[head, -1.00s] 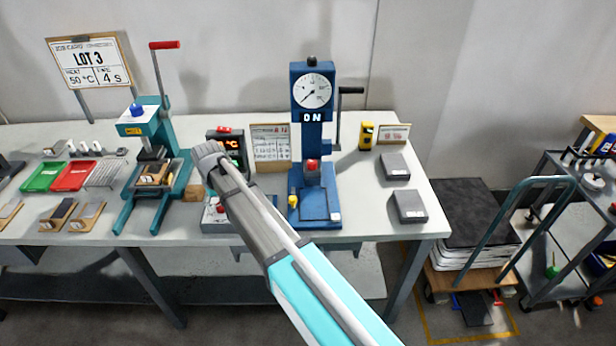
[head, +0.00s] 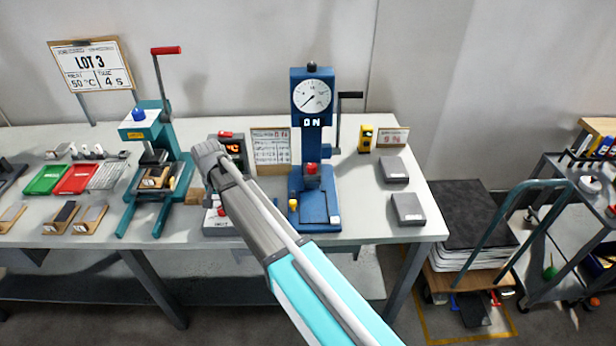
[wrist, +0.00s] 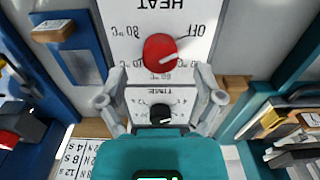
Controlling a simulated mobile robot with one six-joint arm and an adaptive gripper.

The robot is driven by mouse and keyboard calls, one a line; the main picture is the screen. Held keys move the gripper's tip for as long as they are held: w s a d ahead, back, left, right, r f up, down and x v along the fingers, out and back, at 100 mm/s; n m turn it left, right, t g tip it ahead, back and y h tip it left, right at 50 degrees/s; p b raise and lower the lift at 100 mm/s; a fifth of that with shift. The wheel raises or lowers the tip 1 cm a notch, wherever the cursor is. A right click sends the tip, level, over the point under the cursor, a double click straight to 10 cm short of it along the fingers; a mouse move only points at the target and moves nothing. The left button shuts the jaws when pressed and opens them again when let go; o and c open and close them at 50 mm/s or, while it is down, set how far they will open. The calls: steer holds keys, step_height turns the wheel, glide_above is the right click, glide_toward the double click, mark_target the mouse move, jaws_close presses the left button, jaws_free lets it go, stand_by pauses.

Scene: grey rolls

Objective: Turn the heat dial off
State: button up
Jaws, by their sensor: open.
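The red heat dial (wrist: 160,52) sits on a white panel (wrist: 205,12) marked HEAT, upside down in the wrist view. Its white pointer line slants across the knob; "OFF" is printed to the upper right of it. My gripper (wrist: 160,72) is open and empty, one finger toward each side of the dial; I cannot tell whether either touches it. A black time dial (wrist: 162,112) lies lower, between the fingers.
A teal press (head: 165,135) stands left of the box and a blue press (head: 310,135) with a gauge stands right. A printed sheet (head: 271,146) stands behind. Green (head: 45,179) and red (head: 76,179) trays lie farther left. Two grey blocks (head: 408,209) lie at the right.

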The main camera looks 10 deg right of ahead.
steer(key=shift+r+p, duration=5.6)
steer(key=shift+r, duration=0.3)
steer(key=s+d, duration=0.4)
steer(key=d, duration=0.9)
steer(key=s+d+r+p, duration=0.1)
steer(key=s+d, duration=0.3)
steer(key=d, duration=0.8)
steer(key=shift+d+r, duration=0.15)
steer(key=shift+d, duration=0.25)
steer(key=s+d, duration=0.7)
steer(key=d, duration=0.2)
steer(key=shift+s+d, duration=0.15)
steer(key=shift+d, duration=0.25)
